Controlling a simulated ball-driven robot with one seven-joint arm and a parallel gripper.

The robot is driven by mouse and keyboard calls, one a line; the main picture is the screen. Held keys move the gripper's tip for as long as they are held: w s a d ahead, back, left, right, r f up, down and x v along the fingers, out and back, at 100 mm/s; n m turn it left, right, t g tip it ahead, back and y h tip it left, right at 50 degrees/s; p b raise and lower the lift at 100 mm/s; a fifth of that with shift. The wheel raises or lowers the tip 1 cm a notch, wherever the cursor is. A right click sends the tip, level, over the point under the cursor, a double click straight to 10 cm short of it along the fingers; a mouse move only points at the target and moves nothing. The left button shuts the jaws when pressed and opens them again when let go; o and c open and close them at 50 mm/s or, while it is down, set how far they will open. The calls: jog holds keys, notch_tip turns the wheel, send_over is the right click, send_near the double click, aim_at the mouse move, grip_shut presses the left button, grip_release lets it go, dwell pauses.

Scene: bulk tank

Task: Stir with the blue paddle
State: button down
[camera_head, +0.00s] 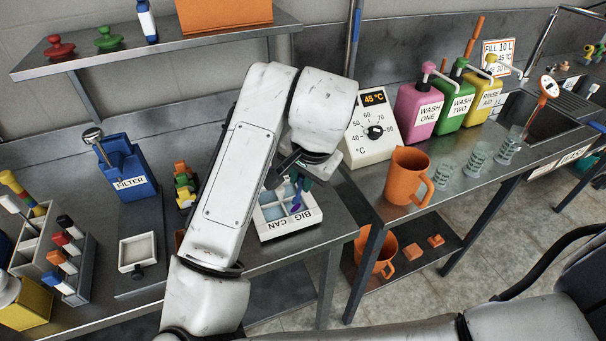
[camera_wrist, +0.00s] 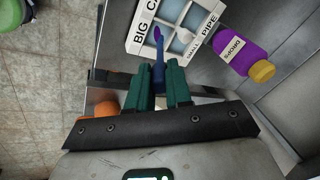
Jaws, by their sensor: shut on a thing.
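My gripper (camera_wrist: 160,85) has green fingers and is shut on a slim blue tool that looks like the blue paddle (camera_wrist: 158,68). Its purple-blue end points away from the fingers, over the white tray (camera_wrist: 138,42). The tray is divided into compartments with pale blue contents and is marked BIG CAN and SMALL PIPE. In the head view the tray (camera_head: 293,229) sits near the bench's front edge, and my gripper (camera_head: 300,184) is over its upper part. I cannot tell whether the paddle's end touches the contents.
A purple DROPS bottle (camera_wrist: 236,52) with a yellow cap is beside the tray. A white temperature dial box (camera_head: 372,132) and an orange jug (camera_head: 405,176) stand to the right. A blue FILTER box (camera_head: 127,172) stands to the left. A shelf (camera_head: 150,43) hangs above.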

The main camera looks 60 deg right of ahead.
jog(key=shift+f+b, duration=0.95)
jog(key=shift+f, duration=0.5)
jog(key=shift+w+a, duration=0.1)
jog(key=shift+a, duration=0.05)
